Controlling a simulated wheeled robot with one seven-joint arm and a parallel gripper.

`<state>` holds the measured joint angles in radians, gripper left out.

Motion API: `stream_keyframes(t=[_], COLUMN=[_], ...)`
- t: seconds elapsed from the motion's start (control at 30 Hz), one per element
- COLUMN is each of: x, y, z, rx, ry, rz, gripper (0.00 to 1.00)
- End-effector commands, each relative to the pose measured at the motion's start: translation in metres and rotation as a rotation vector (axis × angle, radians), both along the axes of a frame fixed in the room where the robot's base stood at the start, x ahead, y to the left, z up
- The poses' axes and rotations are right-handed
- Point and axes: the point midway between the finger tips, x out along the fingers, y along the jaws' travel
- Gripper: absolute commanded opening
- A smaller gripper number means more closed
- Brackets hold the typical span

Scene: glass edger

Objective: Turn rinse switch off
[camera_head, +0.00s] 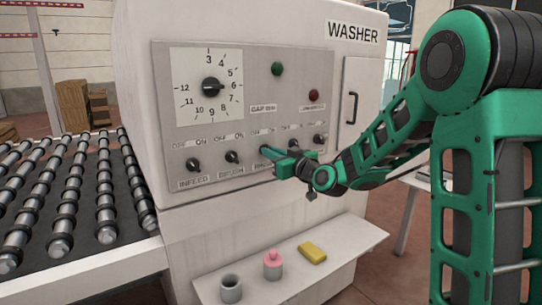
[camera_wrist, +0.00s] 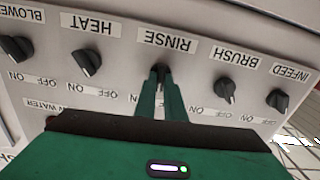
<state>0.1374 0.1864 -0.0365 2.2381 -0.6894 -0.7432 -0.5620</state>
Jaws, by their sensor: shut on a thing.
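The rinse switch (camera_wrist: 159,70) is a black knob on the washer's grey panel, beside its RINSE label (camera_wrist: 167,40) in the upside-down wrist view. My green gripper (camera_wrist: 161,82) is shut on the knob, with one finger on each side. The fingers cover most of it, so I cannot tell whether it points to ON or OFF. In the head view my gripper (camera_head: 270,153) reaches the panel from the right and hides the rinse knob.
Brush (camera_wrist: 225,89) and heat (camera_wrist: 87,62) knobs flank the rinse knob closely. Infeed (camera_head: 193,164) and blower (camera_head: 319,139) knobs are farther out. A numbered dial (camera_head: 211,87) sits above. A shelf (camera_head: 340,248) below holds a grey cup, a pink-topped container and a yellow block.

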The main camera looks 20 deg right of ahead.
Motion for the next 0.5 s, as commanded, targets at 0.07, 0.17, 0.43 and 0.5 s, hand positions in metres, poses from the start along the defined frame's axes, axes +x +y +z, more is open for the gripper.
stream_keyframes(t=[0.07,0.17,0.43,0.5], x=[-0.0002,-0.0003,-0.0007,-0.0007], y=[-0.0020,-0.0017,-0.0009,-0.0007], z=[-0.0025,-0.0027,-0.0034,-0.0036], rx=[-0.069,-0.157,-0.360,-0.400], ry=[-0.017,-0.045,-0.110,-0.123], rz=[-0.004,-0.003,-0.003,-0.003], gripper=[0.00,0.00,0.00,0.00])
